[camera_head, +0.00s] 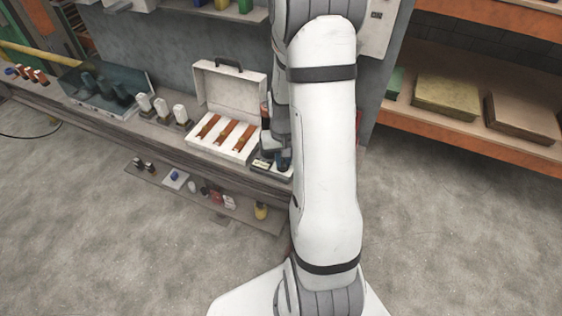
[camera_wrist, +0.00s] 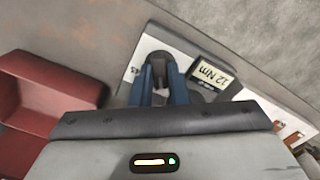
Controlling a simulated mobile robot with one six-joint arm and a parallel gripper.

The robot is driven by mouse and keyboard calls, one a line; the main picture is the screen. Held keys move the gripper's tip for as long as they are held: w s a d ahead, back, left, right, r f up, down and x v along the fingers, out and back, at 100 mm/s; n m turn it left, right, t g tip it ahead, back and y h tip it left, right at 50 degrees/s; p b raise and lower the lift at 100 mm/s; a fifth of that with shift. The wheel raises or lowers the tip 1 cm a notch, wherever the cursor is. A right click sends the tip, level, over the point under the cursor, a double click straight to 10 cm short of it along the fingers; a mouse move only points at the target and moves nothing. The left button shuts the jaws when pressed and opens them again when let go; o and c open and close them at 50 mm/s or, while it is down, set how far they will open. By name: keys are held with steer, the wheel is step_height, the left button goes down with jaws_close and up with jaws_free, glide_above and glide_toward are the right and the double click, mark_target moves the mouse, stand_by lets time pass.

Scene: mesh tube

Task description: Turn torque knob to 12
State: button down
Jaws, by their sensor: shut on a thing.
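My gripper (camera_wrist: 160,82) shows in the wrist view with its two blue fingers closed around a dark knob (camera_wrist: 160,60). The knob sits on a pale panel (camera_wrist: 131,72). Next to the knob is a small display (camera_wrist: 214,73) that reads "12 Nm", upside down in this view. In the head view the fingers (camera_head: 283,158) show at the bench's right end, by the small torque device (camera_head: 263,165). My arm hides much of that spot, and the knob cannot be made out there.
An open white case (camera_head: 229,87) with orange-brown pieces stands left of the device. White-topped items and a dark glassy box (camera_head: 105,85) are further left. Small items lie on a lower shelf. Shelves with boxes (camera_head: 446,97) are at right. A red object (camera_wrist: 60,95) shows in the wrist view.

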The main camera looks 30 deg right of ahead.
mark_target(283, 162)
steer(key=shift+w+d+m+b, duration=0.1)
steer(key=shift+m+b, duration=0.25)
steer(key=shift+m, duration=0.85)
steer(key=c, duration=1.4)
jaws_free()
step_height(283, 162, up, 7)
steer(key=shift+r, duration=0.4)
